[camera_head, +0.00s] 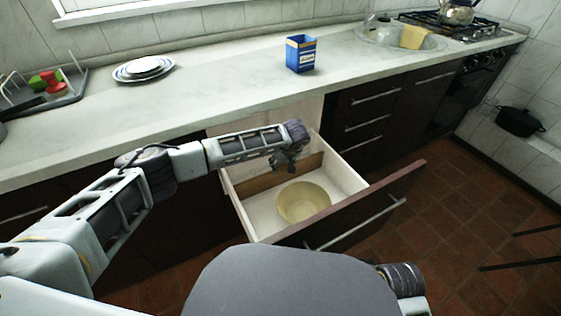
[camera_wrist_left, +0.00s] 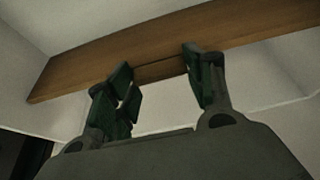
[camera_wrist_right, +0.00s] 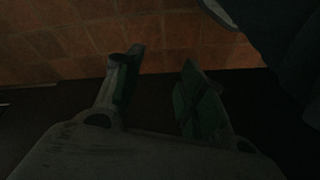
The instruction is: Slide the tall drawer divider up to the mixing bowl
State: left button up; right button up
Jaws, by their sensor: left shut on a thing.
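The drawer divider (camera_head: 258,185) is a brown wooden board standing across the open drawer (camera_head: 343,172). The mixing bowl (camera_head: 303,203) is pale yellow and sits on the drawer floor on the drawer-front side of the divider, with a narrow gap apparent between them. My left gripper (camera_head: 288,165) reaches down into the drawer from above and is shut on the divider, hiding part of it. In the left wrist view its fingers (camera_wrist_left: 157,65) meet the board (camera_wrist_left: 235,45); the bowl is not seen there. My right gripper (camera_wrist_right: 162,62) is open and empty, away from the drawer.
The countertop (camera_head: 215,85) runs above the drawer, with a blue box (camera_head: 301,54), stacked plates (camera_head: 143,68) and a dish rack (camera_head: 45,90) on it. The drawer front (camera_head: 385,200) stands out over the tiled floor (camera_head: 450,225). A black pot (camera_head: 520,121) is at the right.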

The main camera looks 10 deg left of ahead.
aim_at(286, 168)
pick_arm(q)
jog(key=shift+s+d+r+p, duration=0.15)
jog(key=shift+s+d+p, duration=0.3)
jog(key=shift+s+d, duration=0.6)
jog(key=shift+s, duration=0.3)
pick_arm(e)
jog(key=shift+s+d+f+g, duration=0.15)
jog(key=shift+f+g, duration=0.15)
jog(key=shift+f, duration=0.55)
jog(key=shift+r, duration=0.1)
pick_arm(q)
jog(key=o, duration=1.5)
jog(key=shift+c, duration=0.2)
pick_arm(e)
jog(key=shift+r, duration=0.1)
jog(key=shift+w+r, duration=0.1)
jog(key=shift+w, duration=0.1)
